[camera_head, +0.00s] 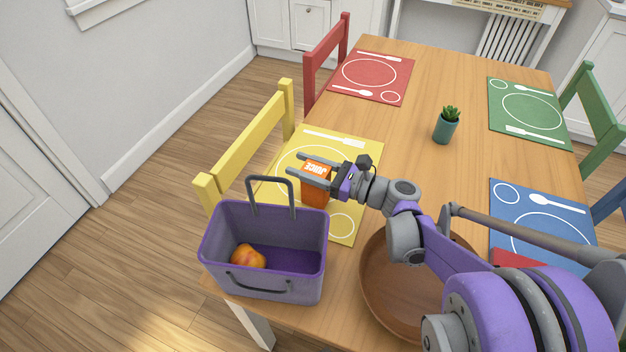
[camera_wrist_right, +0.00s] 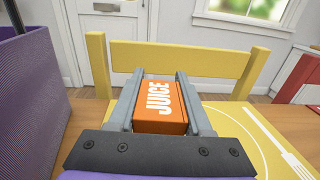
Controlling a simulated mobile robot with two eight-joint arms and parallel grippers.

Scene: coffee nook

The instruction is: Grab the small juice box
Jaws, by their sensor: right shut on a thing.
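The small juice box (camera_head: 316,192) is orange with white "JUICE" lettering. In the head view it is over the yellow placemat (camera_head: 345,150), just behind the purple basket. My right gripper (camera_head: 312,173) is shut on it, with one finger on each side. In the right wrist view the juice box (camera_wrist_right: 160,108) sits between the two grey fingers of the right gripper (camera_wrist_right: 160,100). Whether its base touches the mat cannot be told. My left gripper is not in view.
A purple basket (camera_head: 225,225) with a raised handle holds an orange-red fruit (camera_head: 247,257). A brown wooden bowl (camera_head: 372,290) stands under my right arm. A potted plant (camera_head: 445,126) stands mid-table. A yellow chair (camera_head: 250,140) is at the table's left edge. The table between plant and mats is clear.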

